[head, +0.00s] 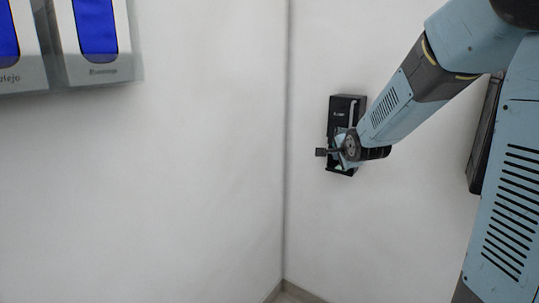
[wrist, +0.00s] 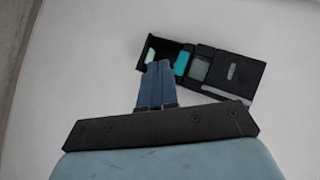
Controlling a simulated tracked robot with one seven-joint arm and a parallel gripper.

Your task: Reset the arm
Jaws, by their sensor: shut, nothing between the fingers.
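My gripper (head: 321,152) is at the end of my blue arm, in front of the wall on the right side of the head view. Its fingers point left and are shut with nothing between them. In the wrist view the shut gripper (wrist: 158,68) overlaps the left part of a black wall device. The black device (head: 345,108) is mounted on the wall behind my gripper, which hides part of it. In the wrist view the device (wrist: 232,78) shows a dark open section at left with teal parts and a small screen. Whether the fingers touch it I cannot tell.
Two grey wall units with blue panels (head: 96,28) hang at the upper left. A wall corner (head: 287,150) runs down the middle. Another dark panel (head: 484,135) is on the right wall, partly behind my arm. The left wall below the units is bare.

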